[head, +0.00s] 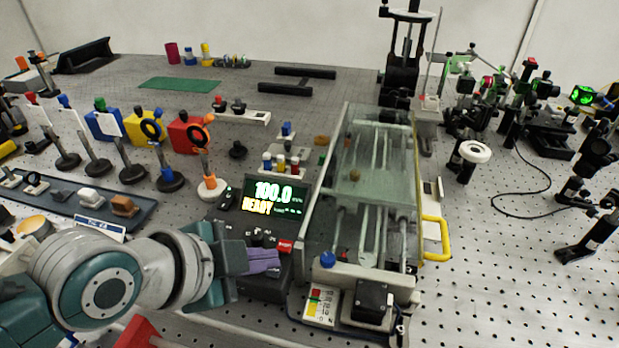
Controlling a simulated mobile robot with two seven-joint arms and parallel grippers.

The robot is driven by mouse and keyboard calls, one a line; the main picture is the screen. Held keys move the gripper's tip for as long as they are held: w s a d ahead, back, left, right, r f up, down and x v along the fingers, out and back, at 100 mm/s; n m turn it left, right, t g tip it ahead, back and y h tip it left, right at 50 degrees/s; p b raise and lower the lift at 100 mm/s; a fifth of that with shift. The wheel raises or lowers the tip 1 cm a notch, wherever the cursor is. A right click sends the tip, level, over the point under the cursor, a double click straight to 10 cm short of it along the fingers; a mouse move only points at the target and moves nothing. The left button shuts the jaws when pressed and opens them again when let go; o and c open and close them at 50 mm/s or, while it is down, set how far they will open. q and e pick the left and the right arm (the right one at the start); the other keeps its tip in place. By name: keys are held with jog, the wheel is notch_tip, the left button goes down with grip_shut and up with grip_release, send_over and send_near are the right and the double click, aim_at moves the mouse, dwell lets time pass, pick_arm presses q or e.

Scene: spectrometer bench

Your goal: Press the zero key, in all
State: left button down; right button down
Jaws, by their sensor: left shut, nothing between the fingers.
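A dark instrument has a lit display (273,196) that reads 100.0 with READY under it. Below the display is a keypad of small dark keys (257,238) and one red key (284,246). The lettering on the keys is too small to read, so I cannot tell which is the zero key. My left gripper (268,262) is shut and empty, its purple-grey fingertips at the keypad's front, just below the red key in the picture. It hides part of the keypad; I cannot tell whether it touches a key. My right gripper is not in view.
A glass-covered rail assembly (372,180) with a yellow handle (437,240) stands right of the instrument. Small vials (281,165) stand behind the display. Several posts with optics and a dark tray (70,208) lie left. Open perforated bench (490,270) lies right.

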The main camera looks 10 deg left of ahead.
aim_at(267, 280)
pick_arm(q)
jog(key=shift+f+b, duration=0.35)
jog(key=shift+f, duration=0.15)
dwell(0.3)
dwell(0.4)
jog(key=shift+r+p, duration=0.9)
jog(key=shift+p, duration=0.05)
jog(key=shift+r, duration=0.1)
notch_tip(267, 280, up, 5)
jog(key=p, duration=0.5)
